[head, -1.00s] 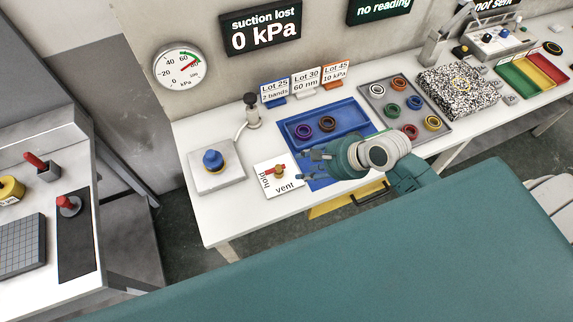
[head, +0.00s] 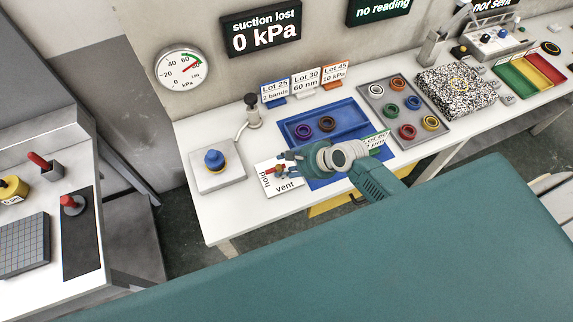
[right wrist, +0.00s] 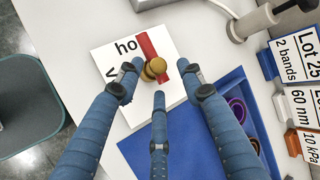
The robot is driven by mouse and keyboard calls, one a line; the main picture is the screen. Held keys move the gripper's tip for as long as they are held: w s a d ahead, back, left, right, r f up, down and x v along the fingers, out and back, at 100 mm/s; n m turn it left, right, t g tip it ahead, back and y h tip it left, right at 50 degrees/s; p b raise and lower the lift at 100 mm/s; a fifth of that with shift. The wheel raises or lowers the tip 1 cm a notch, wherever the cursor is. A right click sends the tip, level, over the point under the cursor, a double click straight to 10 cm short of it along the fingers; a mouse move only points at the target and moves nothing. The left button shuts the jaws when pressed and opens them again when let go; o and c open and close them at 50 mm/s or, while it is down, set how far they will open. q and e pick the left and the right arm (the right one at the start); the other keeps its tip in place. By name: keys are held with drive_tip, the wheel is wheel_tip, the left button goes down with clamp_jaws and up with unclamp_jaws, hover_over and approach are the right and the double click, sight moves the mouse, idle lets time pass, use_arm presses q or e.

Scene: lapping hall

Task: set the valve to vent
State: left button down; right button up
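The valve is a brass knob (right wrist: 154,69) with a red lever (right wrist: 147,46) on a white plate (right wrist: 112,62) marked "hold" and "vent". In the right wrist view the lever lies across the end of the word "hold". In the head view the red lever (head: 269,171) shows only in part beside my fingers. My right gripper (head: 281,164) is at the plate's upper right. In the right wrist view its three fingers (right wrist: 158,80) are spread around the knob with nothing gripped; contact is unclear. My left gripper is not in view.
A blue button (head: 214,160) on a grey box stands left of the plate. A blue tray (head: 352,112) with rings lies behind my right gripper. A wall display (head: 262,30) reads "suction lost 0 kPa"; a round gauge (head: 179,70) hangs left of it. The bench's front left is clear.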

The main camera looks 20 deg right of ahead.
clamp_jaws()
